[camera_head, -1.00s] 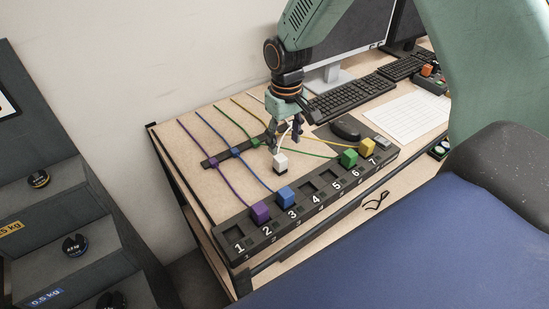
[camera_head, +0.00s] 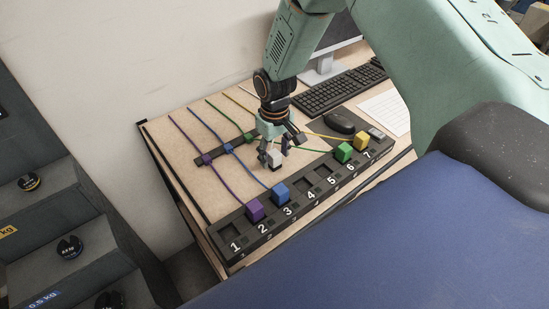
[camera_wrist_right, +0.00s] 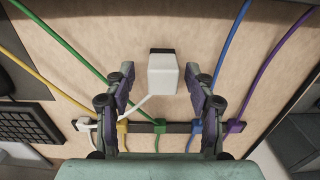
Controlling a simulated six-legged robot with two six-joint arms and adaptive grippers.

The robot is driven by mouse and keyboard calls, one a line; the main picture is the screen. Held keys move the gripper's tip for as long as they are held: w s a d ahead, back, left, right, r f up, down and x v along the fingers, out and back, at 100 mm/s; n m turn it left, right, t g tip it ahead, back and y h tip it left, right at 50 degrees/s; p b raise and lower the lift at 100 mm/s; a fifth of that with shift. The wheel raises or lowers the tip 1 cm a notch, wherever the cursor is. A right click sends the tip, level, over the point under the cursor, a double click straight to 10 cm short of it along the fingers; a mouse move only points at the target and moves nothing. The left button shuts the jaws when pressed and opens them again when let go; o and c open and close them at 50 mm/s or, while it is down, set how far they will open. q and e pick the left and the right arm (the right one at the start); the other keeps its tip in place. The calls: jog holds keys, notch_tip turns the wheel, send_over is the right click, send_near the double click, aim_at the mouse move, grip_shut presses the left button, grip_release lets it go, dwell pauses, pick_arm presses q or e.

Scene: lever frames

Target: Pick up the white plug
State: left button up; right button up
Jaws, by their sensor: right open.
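The white plug (camera_head: 275,158) is a small white block with a dark end, on the wooden table behind the numbered black socket strip (camera_head: 262,232). In the right wrist view the white plug (camera_wrist_right: 163,75) lies ahead, between the lines of the two fingers, with its white cable running back toward the gripper. My right gripper (camera_head: 281,150) is over the plug in the head view, fingers spread around it. In the right wrist view the right gripper (camera_wrist_right: 160,92) is open and empty. Whether a finger touches the plug is unclear. My left gripper does not show.
Purple (camera_head: 255,210), blue (camera_head: 280,193), green (camera_head: 343,152) and yellow (camera_head: 361,141) plugs sit in the strip near the white plug. Their cables run to a thin black bar (camera_wrist_right: 176,128). A mouse (camera_head: 340,121) and keyboard (camera_head: 335,91) are further right.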

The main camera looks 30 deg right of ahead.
jog(key=shift+s+a+r, duration=0.15)
jog(key=shift+s+r, duration=0.1)
jog(key=shift+c, duration=1)
jog(key=shift+a, duration=0.1)
jog(key=shift+c, duration=0.7)
jog(key=shift+w+d+f, duration=0.2)
jog(key=shift+w, duration=0.05)
jog(key=c, duration=0.5)
jog(key=shift+s+r, duration=0.1)
jog(key=shift+c, duration=1.3)
jog(key=shift+s+a+r, duration=0.1)
jog(key=shift+s+a, duration=0.05)
grip_shut()
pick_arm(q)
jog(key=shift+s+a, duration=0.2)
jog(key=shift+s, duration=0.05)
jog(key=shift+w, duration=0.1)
